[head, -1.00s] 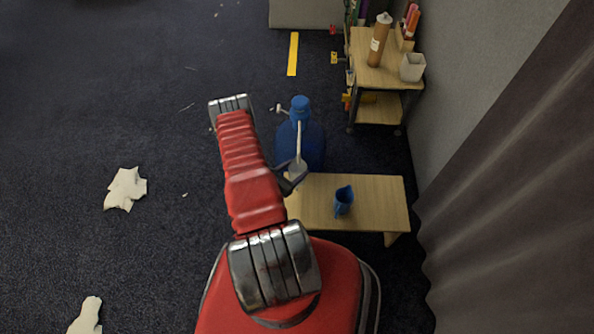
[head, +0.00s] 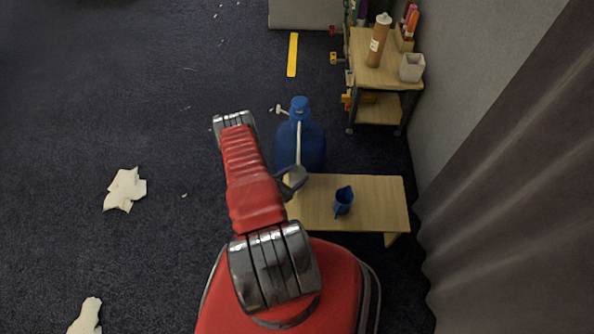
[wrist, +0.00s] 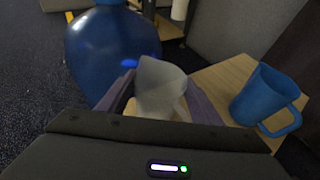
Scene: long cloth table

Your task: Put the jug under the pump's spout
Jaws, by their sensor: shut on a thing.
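The pump is the blue cap and pale nozzle (head: 300,108) on top of a large blue water bottle (head: 313,145). The bottle stands on the floor at the bench's far left corner. A pale translucent jug (wrist: 158,90) with a pointed lip is between the fingers of my gripper (wrist: 150,108), which is shut on it. In the head view my gripper (head: 291,183) is at the bench's left edge, just in front of the bottle and below the pump's height in the picture. The wrist view shows the bottle (wrist: 105,45) behind the jug; the pump is out of frame there.
A blue jug with a handle (head: 344,201) stands on the low wooden bench (head: 380,190), right of my gripper. A shelf cart (head: 376,80) with a brown bottle and a pale cup stands behind. A wall and curtain close the right side. Floor at left is mostly clear, with crumpled paper (head: 125,189).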

